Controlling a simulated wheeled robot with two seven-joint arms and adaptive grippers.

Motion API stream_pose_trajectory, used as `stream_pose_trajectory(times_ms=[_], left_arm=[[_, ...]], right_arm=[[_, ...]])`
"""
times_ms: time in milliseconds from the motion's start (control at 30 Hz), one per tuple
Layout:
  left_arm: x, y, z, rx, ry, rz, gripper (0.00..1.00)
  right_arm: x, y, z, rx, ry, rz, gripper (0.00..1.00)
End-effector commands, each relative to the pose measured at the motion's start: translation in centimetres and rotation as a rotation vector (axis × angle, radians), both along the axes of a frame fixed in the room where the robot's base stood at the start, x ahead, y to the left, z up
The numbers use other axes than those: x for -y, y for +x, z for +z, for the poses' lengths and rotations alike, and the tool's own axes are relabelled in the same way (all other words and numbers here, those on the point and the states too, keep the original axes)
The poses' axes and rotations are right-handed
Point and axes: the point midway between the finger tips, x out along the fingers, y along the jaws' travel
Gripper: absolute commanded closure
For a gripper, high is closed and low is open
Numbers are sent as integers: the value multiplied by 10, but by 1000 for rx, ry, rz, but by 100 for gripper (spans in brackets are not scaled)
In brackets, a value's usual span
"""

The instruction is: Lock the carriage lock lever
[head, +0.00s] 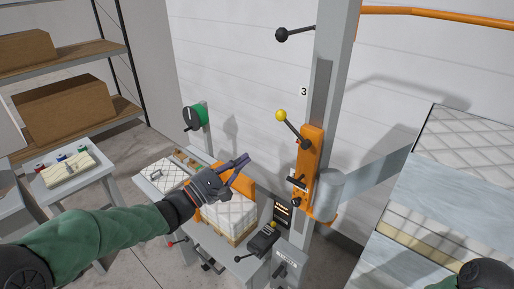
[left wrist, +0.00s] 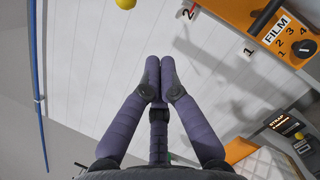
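The orange carriage (head: 311,160) sits on the grey upright post. A lever with a yellow knob (head: 281,115) sticks out from its top, up and to the left. A black handle (head: 296,182) is lower on the carriage. I cannot read which one is labelled as the lock. My left gripper (head: 243,161) is left of the carriage and below the yellow knob, apart from both. In the left wrist view its fingertips (left wrist: 160,66) meet with nothing between them. The yellow knob (left wrist: 125,3) shows at that view's top edge. My right gripper is out of view.
Another lever with a black knob (head: 282,35) is higher on the post (head: 330,85). A bench below holds quilted pads (head: 229,215) and a control box (head: 264,240). Wrapped mattresses (head: 455,185) stand at right. Shelves with cardboard boxes (head: 65,105) are at left.

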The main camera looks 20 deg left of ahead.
Motion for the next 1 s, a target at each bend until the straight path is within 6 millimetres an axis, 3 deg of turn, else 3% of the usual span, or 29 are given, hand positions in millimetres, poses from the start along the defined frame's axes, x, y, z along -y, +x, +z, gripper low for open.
stream_pose_trajectory(times_ms=[500, 700, 1000], left_arm=[[47, 77, 22, -3, 0, -6, 100], [64, 84, 42, -2, -1, -3, 100], [72, 87, 49, -2, 0, -1, 100]], right_arm=[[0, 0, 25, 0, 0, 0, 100], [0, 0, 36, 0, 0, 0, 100], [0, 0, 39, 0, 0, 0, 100]])
